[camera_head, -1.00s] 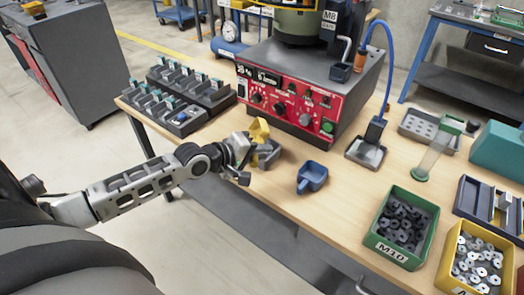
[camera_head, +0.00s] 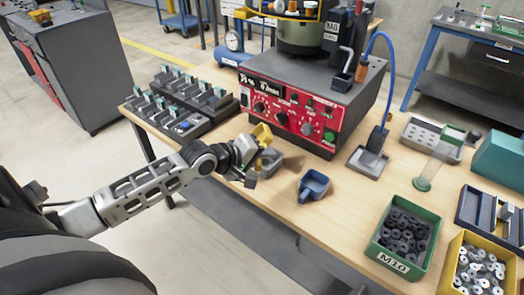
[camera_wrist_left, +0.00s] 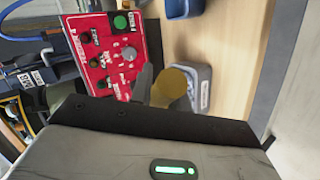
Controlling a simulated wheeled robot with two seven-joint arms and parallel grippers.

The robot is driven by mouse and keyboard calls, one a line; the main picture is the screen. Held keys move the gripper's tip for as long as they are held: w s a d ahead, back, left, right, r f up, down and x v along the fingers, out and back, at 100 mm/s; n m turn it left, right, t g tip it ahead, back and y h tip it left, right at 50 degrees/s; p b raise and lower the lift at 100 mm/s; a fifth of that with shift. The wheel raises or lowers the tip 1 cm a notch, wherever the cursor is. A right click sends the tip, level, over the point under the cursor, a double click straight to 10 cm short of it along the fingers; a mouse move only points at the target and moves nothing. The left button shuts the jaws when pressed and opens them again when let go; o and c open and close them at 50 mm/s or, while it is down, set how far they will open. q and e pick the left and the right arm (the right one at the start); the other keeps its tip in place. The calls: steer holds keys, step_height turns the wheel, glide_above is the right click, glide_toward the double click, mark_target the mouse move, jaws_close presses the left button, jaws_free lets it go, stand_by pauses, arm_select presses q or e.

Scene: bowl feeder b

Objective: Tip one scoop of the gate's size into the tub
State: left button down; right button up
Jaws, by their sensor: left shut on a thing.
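My left gripper (camera_head: 252,160) is shut on the yellow scoop (camera_head: 263,133), just in front of the red-panelled feeder. The yellow scoop also shows in the left wrist view (camera_wrist_left: 172,86), partly hidden by the gripper. The green M10 tub (camera_head: 376,246) holds dark nut-like parts. The yellow tub (camera_head: 455,255) at the right holds shiny washers. My right gripper is not in view.
The bowl feeder (camera_head: 300,120) stands behind the gripper. A black rack (camera_head: 180,118) of small parts is at the left. A grey block with a blue hose (camera_head: 368,160) and a clear tube on a green base (camera_head: 437,165) stand at the right. Bare table lies around the blue scoop.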

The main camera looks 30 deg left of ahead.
arm_select(q)
steer(key=shift+w+d+r+m+g+y, duration=0.2)
steer(key=shift+r+m+g+y, duration=0.3)
steer(key=shift+g+y, duration=0.6)
steer(key=shift+w+d+r+m+g+y, duration=0.25)
steer(key=shift+r+g+y, duration=0.55)
steer(key=shift+g, duration=0.5)
steer(key=shift+w+d+r+m+g+y, duration=0.15)
steer(key=shift+r+m+g+y, duration=0.25)
steer(key=shift+g+y, duration=0.75)
